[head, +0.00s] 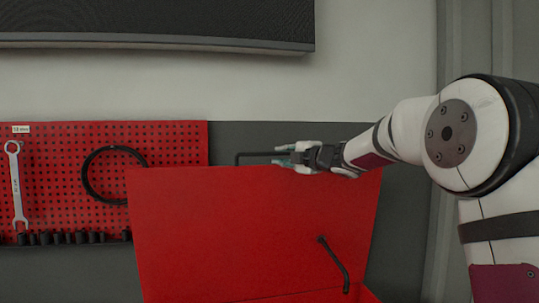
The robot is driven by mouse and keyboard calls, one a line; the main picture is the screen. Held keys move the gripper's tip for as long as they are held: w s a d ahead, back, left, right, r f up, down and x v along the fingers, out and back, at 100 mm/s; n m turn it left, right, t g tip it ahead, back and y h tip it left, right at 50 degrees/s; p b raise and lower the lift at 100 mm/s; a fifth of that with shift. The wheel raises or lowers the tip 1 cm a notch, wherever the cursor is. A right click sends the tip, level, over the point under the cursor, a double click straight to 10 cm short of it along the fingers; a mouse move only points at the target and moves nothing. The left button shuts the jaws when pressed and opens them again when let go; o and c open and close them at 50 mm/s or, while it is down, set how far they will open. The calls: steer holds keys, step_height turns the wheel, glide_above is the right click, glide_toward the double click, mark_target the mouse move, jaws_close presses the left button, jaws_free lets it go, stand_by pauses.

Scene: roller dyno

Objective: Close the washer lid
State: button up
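The washer lid (240,235) is a red panel standing raised, filling the lower middle of the head view. A thin black handle (250,154) shows above its top edge. A black strut (335,265) runs down the right part of the lid's inner face. My gripper (280,155) is at the lid's top edge, by the right part of the handle, with its fingers pointing left. Its fingertips look apart, one above and one below the line of the handle bar. Whether they touch the bar is not clear. The washer's body is mostly out of view.
A red pegboard (60,180) on the wall at left holds a wrench (16,190), a black hose loop (86,180) and a row of dark sockets (75,238). A dark panel (150,25) hangs above. The wall between is bare.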

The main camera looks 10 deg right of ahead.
mark_target(271, 154)
steer(key=x, duration=0.6)
steer(key=shift+w+a+p, duration=0.15)
steer(key=shift+w+p, duration=0.15)
steer(key=shift+w, duration=0.1)
jaws_close()
